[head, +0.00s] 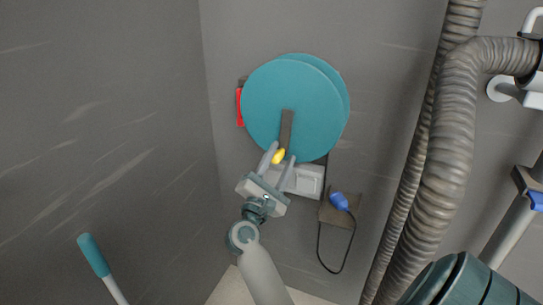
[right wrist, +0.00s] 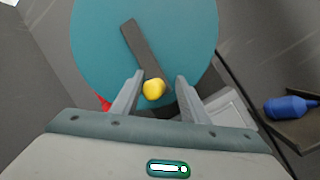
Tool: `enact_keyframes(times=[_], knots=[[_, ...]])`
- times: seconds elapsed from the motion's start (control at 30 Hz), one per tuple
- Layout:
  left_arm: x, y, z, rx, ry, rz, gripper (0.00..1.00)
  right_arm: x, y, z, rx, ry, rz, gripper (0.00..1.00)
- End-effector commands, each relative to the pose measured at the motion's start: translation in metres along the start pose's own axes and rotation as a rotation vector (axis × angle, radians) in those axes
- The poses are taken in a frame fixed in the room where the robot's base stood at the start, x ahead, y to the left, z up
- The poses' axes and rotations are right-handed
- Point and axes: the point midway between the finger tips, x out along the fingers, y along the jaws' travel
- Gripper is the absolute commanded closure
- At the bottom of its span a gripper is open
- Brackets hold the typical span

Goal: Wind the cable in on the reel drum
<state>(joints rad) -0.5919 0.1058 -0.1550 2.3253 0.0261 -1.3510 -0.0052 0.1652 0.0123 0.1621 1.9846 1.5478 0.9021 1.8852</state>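The teal reel drum (head: 295,95) is mounted on the grey wall; it also fills the upper part of the right wrist view (right wrist: 90,40). A dark crank arm (head: 286,128) runs down its face to a yellow knob (head: 279,156). My right gripper (head: 278,160) is open, with the knob between its fingers. In the right wrist view the knob (right wrist: 153,89) sits nearer the left finger, with a gap to the right one. My left gripper is not in view.
A white box (head: 307,180) is on the wall just below the drum. A red part (head: 239,108) shows left of the drum. Thick ribbed hoses (head: 445,130) run down the right. A teal-gripped handle (head: 93,255) stands lower left.

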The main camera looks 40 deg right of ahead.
Motion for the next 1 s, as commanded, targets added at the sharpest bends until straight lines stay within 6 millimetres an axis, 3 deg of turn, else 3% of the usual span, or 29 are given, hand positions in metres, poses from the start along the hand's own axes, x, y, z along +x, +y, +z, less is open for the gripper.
enact_keyframes(times=[0.4,0.8,1.0], knots=[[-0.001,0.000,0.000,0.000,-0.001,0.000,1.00,0.000,-0.003,0.003,0.000,0.000,0.000,0.59],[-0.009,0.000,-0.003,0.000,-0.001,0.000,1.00,0.002,-0.027,0.035,-0.002,-0.001,-0.001,0.59],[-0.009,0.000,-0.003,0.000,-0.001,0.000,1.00,0.002,-0.030,0.039,0.000,-0.001,0.000,0.59]])
